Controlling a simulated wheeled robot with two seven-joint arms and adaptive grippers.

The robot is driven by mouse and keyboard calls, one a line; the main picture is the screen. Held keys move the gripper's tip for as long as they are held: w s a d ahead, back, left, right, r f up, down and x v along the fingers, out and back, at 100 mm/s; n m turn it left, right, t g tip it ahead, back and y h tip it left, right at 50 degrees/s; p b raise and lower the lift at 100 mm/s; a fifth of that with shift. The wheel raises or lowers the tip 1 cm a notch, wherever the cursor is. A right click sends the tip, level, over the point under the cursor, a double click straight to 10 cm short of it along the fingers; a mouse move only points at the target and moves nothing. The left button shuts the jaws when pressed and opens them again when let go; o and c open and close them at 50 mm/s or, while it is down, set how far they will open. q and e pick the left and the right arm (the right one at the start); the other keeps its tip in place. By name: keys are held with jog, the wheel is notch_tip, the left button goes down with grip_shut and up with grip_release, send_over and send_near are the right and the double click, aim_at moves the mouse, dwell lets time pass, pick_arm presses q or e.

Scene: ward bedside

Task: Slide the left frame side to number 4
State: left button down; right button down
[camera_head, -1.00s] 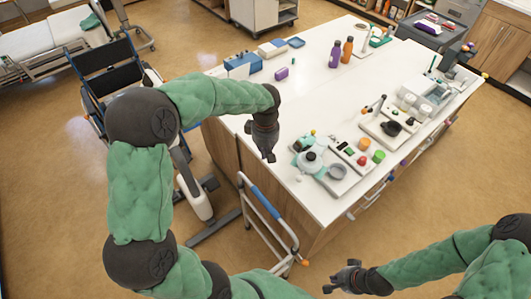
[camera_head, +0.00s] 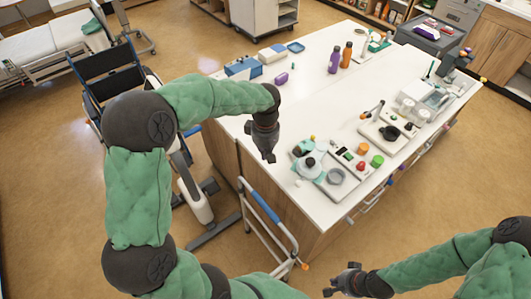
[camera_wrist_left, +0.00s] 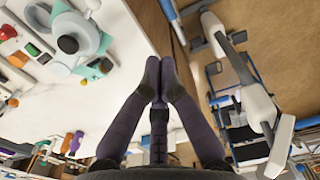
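A metal frame with a blue padded top bar (camera_head: 264,205) stands on the floor against the near left end of the white-topped counter. I cannot make out any numbers or number marks, nor tell which part is the left frame side. My left gripper (camera_head: 269,159) hangs above the counter's near left edge, higher than the frame and apart from it. In the left wrist view its two dark fingers (camera_wrist_left: 160,66) meet at the tips with nothing between them. My right gripper (camera_head: 338,284) is low at the bottom, over the floor, clear of the counter; its fingers are too small to judge.
On the counter (camera_head: 300,100) are a tray with a teapot-like vessel (camera_head: 309,164), several small coloured items, two bottles (camera_head: 334,60) and blue boxes (camera_head: 243,68). A dark wheelchair (camera_head: 112,75) and a white-and-grey device (camera_head: 195,195) stand left. The floor at right is open.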

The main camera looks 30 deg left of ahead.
pick_arm(q)
jog(key=shift+r, duration=0.1)
notch_tip(320, 180, up, 7)
jog(key=p, duration=0.4)
jog(key=shift+r+p, duration=0.15)
jog(key=shift+p, duration=0.25)
dwell(0.9)
dwell(0.5)
notch_tip(320, 180, up, 8)
jog(key=p, duration=0.5)
jog(key=shift+f, duration=0.25)
dwell(0.7)
jog(key=c, duration=1.9)
grip_release()
jog(key=shift+c, duration=0.2)
jog(key=o, duration=1.3)
jog(key=shift+c, duration=0.2)
notch_tip(320, 180, up, 7)
jog(key=p, duration=0.4)
